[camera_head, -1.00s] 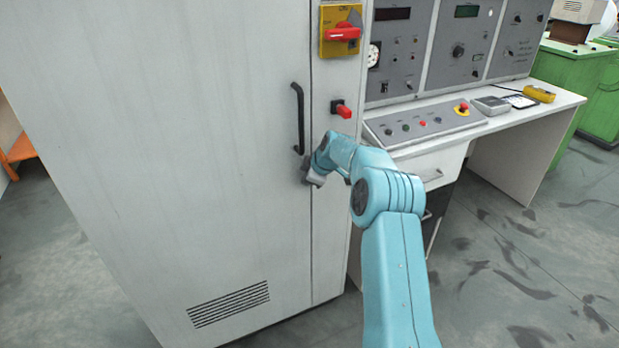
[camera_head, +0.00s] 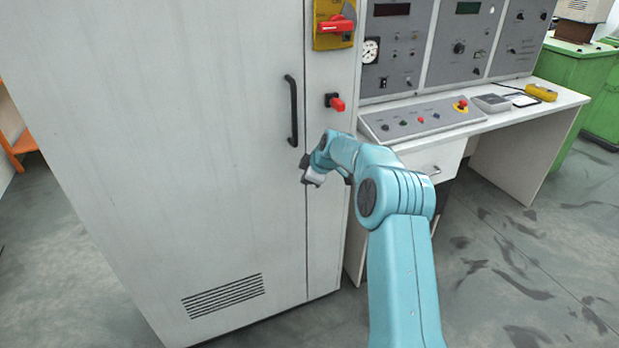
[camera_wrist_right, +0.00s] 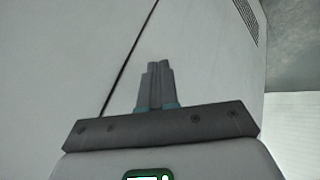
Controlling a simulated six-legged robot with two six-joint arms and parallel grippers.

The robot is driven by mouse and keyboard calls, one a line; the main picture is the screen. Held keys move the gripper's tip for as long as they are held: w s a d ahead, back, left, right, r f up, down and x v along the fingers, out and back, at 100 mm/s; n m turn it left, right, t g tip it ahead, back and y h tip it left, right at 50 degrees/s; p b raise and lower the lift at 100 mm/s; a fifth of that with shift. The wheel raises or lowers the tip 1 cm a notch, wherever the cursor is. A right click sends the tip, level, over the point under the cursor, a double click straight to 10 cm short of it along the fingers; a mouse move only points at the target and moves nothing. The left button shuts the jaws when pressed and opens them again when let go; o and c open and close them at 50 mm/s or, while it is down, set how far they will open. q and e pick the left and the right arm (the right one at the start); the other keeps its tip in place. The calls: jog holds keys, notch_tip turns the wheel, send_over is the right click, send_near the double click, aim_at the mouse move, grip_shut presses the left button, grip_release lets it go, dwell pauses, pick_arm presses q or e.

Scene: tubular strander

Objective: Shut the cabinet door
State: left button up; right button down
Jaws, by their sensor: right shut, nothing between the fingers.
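The grey-white cabinet door (camera_head: 190,150) fills the left of the head view, with a black bar handle (camera_head: 291,110) near its right edge and a vent low down. It looks flush with the frame, with only a thin dark seam between them. My right gripper (camera_head: 307,172) is just below the handle, close to the seam. In the right wrist view my gripper's fingers (camera_wrist_right: 158,66) are shut together, empty, against the door surface (camera_wrist_right: 205,60), beside the seam. I cannot tell whether they touch it. My left gripper is not in view.
Right of the seam are a red rotary switch (camera_head: 336,27) on a yellow plate and a small red knob (camera_head: 337,104). A control desk (camera_head: 540,115) with a sloped button panel (camera_head: 415,121) stands at the right. Open floor lies in front of it.

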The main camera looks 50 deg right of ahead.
jog(key=s+d+v, duration=0.1)
jog(key=d+v, duration=0.1)
jog(key=v, duration=0.8)
jog(key=w+a+f+m+g+y+p, duration=0.1)
jog(key=a+f+m+y, duration=0.1)
jog(key=a+f, duration=1.05)
jog(key=w+a+f+m+g+y+p, duration=0.1)
jog(key=w+a+f+m+g+y, duration=0.1)
jog(key=a+f, duration=1.1)
jog(key=s+a+f+m+g+y, duration=0.1)
jog(key=s+a+f, duration=0.3)
jog(key=a, duration=0.5)
jog(key=s+a+f+m+g, duration=0.1)
jog(key=s+a, duration=0.6)
jog(key=a, duration=0.1)
jog(key=s+a+m+g+y+p, duration=0.1)
jog(key=s+a, duration=0.7)
jog(key=s, duration=0.3)
jog(key=shift+f, duration=0.3)
jog(key=shift+s, duration=0.1)
